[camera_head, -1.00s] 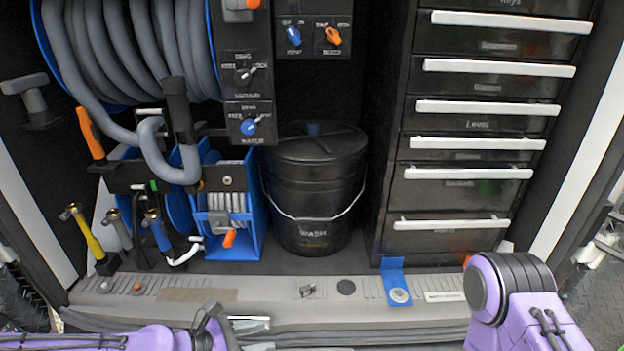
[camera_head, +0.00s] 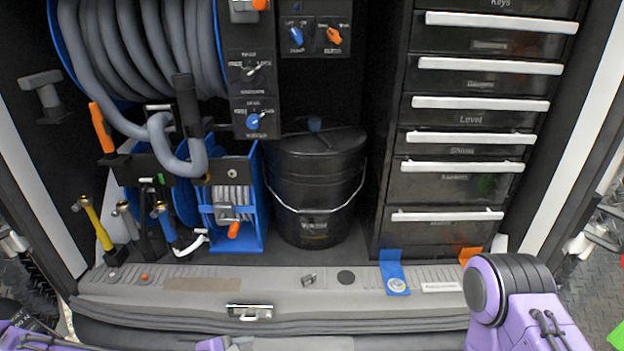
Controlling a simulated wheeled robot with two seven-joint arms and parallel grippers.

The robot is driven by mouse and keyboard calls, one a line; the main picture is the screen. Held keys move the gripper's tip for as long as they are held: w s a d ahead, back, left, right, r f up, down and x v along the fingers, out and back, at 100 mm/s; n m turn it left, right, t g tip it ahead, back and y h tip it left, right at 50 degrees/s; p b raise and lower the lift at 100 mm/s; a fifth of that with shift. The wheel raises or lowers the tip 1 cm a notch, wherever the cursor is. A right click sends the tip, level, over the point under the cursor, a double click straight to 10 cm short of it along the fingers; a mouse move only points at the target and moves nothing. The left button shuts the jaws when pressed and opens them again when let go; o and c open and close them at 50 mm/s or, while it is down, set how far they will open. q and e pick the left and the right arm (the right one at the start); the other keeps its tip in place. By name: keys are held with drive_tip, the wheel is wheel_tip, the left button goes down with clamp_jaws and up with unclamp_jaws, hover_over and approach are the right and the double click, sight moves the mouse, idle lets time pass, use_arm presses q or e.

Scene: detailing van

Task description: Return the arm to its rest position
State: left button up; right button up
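My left arm (camera_head: 28,341) shows only as purple parts low at the bottom left edge. A small purple piece (camera_head: 212,344) also shows at the bottom edge; I cannot tell which part of me it is. My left gripper is not visible. My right arm (camera_head: 512,300) shows as a purple link with a black ribbed joint at the bottom right, in front of the van sill. My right gripper is outside the frame.
The van sill (camera_head: 190,284) runs across the front, with a metal latch (camera_head: 250,312) on its face. Behind it stand a hose reel (camera_head: 150,50), a blue reel frame (camera_head: 250,205), a black wash bucket (camera_head: 313,185) and a drawer cabinet (camera_head: 455,180), its drawers shut.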

use_arm(q)
drive_tip(key=s+a+f+m+g+y, duration=0.3)
drive_tip(key=s+a+f+m+y, duration=0.25)
drive_tip(key=s+f, duration=0.55)
drive_tip(key=s+a+f+m+g+y, duration=0.1)
drive_tip(key=s+a+f+m+y, duration=0.25)
drive_tip(key=s+a+m, duration=0.55)
wheel_tip(320, 180, up, 14)
drive_tip(key=s+a+n+p, duration=0.1)
drive_tip(key=n+p, duration=0.1)
drive_tip(key=p, duration=1.1)
drive_tip(key=shift+a+g+y, duration=0.15)
drive_tip(key=shift+g+y, duration=0.15)
